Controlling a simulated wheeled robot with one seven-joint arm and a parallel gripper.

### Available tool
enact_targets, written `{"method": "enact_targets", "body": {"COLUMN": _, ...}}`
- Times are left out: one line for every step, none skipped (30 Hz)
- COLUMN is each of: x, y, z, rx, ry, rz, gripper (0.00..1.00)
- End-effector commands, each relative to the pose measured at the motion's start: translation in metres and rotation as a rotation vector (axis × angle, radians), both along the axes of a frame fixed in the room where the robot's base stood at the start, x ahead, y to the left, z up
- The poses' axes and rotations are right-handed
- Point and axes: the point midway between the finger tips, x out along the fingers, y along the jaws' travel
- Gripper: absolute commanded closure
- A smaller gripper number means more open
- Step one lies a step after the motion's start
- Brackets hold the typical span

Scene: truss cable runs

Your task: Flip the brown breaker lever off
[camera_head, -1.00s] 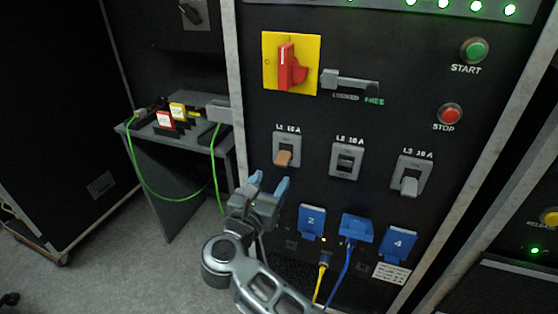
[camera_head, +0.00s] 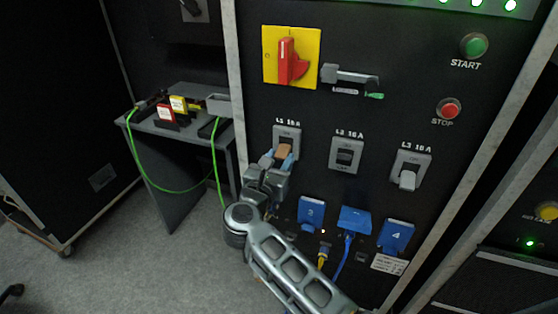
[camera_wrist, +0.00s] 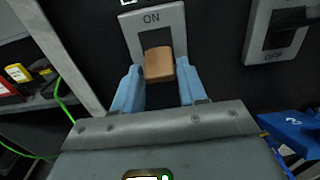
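The brown breaker lever (camera_head: 284,150) sits in the grey L1 16 A frame at the left of the black panel. In the wrist view the brown lever (camera_wrist: 159,64) projects towards me below the ON mark; the bottom of its frame is hidden. My gripper (camera_head: 275,162) is at the lever, just below it. In the wrist view, the two blue fingers of my gripper (camera_wrist: 158,86) stand apart, one on each side of the lever's lower end. I cannot tell whether they touch it.
The L2 breaker (camera_head: 346,154) and L3 breaker (camera_head: 410,171) stand to the right. Blue socket covers (camera_head: 311,213) and plugged cables lie below. A red rotary switch (camera_head: 291,62) is above. A grey side table (camera_head: 172,130) with a green cable stands left.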

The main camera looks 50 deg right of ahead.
Motion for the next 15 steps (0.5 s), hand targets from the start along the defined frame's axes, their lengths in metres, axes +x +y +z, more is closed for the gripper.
{"method": "enact_targets", "body": {"x": 0.0000, "y": 0.0001, "z": 0.0000, "rx": 0.000, "ry": 0.000, "rz": 0.000, "gripper": 0.63}}
{"method": "enact_targets", "body": {"x": 0.0000, "y": 0.0001, "z": 0.0000, "rx": 0.000, "ry": 0.000, "rz": 0.000, "gripper": 0.66}}
{"method": "enact_targets", "body": {"x": 0.0000, "y": 0.0001, "z": 0.0000, "rx": 0.000, "ry": 0.000, "rz": 0.000, "gripper": 0.70}}
{"method": "enact_targets", "body": {"x": -0.0001, "y": 0.0002, "z": 0.0000, "rx": 0.000, "ry": 0.000, "rz": 0.000, "gripper": 0.73}}
{"method": "enact_targets", "body": {"x": -0.0001, "y": 0.0002, "z": 0.0000, "rx": 0.000, "ry": 0.000, "rz": 0.000, "gripper": 0.76}}
{"method": "enact_targets", "body": {"x": -0.0001, "y": 0.0002, "z": 0.0000, "rx": 0.000, "ry": 0.000, "rz": 0.000, "gripper": 0.80}}
{"method": "enact_targets", "body": {"x": -0.0001, "y": 0.0002, "z": 0.0000, "rx": 0.000, "ry": 0.000, "rz": 0.000, "gripper": 0.83}}
{"method": "enact_targets", "body": {"x": -0.0001, "y": 0.0002, "z": 0.0000, "rx": 0.000, "ry": 0.000, "rz": 0.000, "gripper": 0.85}}
{"method": "enact_targets", "body": {"x": -0.0001, "y": 0.0002, "z": 0.0000, "rx": 0.000, "ry": 0.000, "rz": 0.000, "gripper": 0.89}}
{"method": "enact_targets", "body": {"x": -0.0001, "y": 0.0002, "z": 0.0000, "rx": 0.000, "ry": 0.000, "rz": 0.000, "gripper": 0.92}}
{"method": "enact_targets", "body": {"x": -0.0001, "y": 0.0002, "z": 0.0000, "rx": 0.000, "ry": 0.000, "rz": 0.000, "gripper": 0.95}}
{"method": "enact_targets", "body": {"x": -0.0001, "y": 0.0002, "z": 0.0000, "rx": 0.000, "ry": 0.000, "rz": 0.000, "gripper": 0.96}}
{"method": "enact_targets", "body": {"x": -0.0001, "y": 0.0003, "z": -0.0003, "rx": 0.000, "ry": 0.000, "rz": 0.000, "gripper": 0.96}}
{"method": "enact_targets", "body": {"x": -0.0001, "y": 0.0002, "z": -0.0008, "rx": -0.002, "ry": -0.001, "rz": 0.000, "gripper": 0.96}}
{"method": "enact_targets", "body": {"x": 0.0000, "y": 0.0001, "z": -0.0020, "rx": -0.005, "ry": -0.002, "rz": 0.000, "gripper": 0.96}}
